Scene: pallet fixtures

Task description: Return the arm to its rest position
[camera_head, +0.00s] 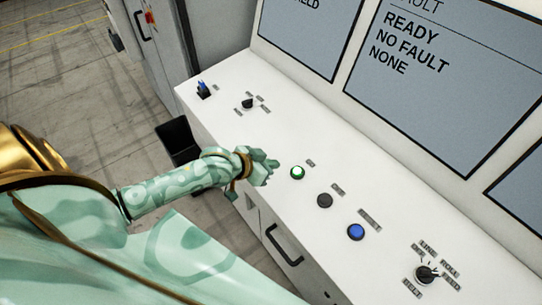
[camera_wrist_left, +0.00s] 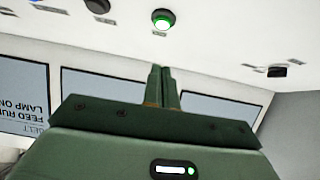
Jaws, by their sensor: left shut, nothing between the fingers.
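My left arm comes in from the left in the head view, and its gripper (camera_head: 272,166) is over the white control panel (camera_head: 215,120), just left of the lit green button (camera_head: 297,172). The gripper is shut and empty. My right gripper is not in view.
Right of the green button are a dark button (camera_head: 325,200), a blue button (camera_head: 356,232) and a rotary selector (camera_head: 425,273). A black knob (camera_head: 247,103) and a blue-topped switch (camera_head: 203,90) are on the far left. A screen (camera_head: 450,75) reading "READY NO FAULT NONE" stands behind. A black bin (camera_head: 178,140) is on the floor.

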